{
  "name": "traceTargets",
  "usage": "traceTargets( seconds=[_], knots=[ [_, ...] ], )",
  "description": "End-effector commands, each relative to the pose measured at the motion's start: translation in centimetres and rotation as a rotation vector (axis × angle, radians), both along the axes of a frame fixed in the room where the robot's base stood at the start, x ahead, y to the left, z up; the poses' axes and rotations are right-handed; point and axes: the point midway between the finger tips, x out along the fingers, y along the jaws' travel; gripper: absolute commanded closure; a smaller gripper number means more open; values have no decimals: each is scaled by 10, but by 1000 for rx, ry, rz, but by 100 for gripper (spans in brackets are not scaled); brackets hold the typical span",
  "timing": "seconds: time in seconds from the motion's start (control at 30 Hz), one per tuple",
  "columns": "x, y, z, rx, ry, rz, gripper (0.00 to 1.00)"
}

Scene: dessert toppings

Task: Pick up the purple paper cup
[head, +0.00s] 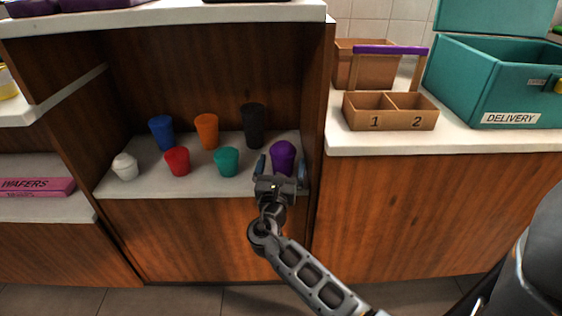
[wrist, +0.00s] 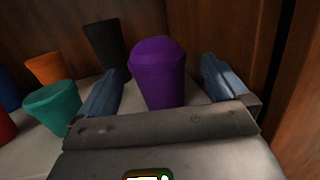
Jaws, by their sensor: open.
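The purple paper cup (head: 283,156) stands upright at the right front of the shelf in the cabinet niche. It has a rounded purple top. In the wrist view the purple cup (wrist: 157,75) stands between the two blue-grey fingers, with a gap visible on each side. My gripper (head: 281,167) is open around or just in front of the cup; how deep the cup sits between the fingers is hard to tell. The gripper also shows in the wrist view (wrist: 160,88). The cup's lower part is hidden by the gripper.
A teal cup (head: 227,162) stands close to the left and a black cup (head: 253,126) behind. Red, orange, blue and white cups stand further left. The wooden side wall (head: 316,120) is close on the right. A two-compartment caddy (head: 390,124) and teal delivery box (head: 466,85) stand on the counter.

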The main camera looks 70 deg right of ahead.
Motion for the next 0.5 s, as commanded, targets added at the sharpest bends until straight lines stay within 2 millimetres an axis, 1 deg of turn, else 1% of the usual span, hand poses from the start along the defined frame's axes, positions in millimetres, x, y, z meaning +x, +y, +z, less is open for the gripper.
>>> traceTargets(
  seconds=[0.3, 0.4, 0.5],
  knots=[
    [13, -40, 8, 1, -3, -1, 0],
    [14, -46, 9, 2, -3, 0, 0],
    [14, -48, 9, 1, -2, 1, 0]
  ],
)
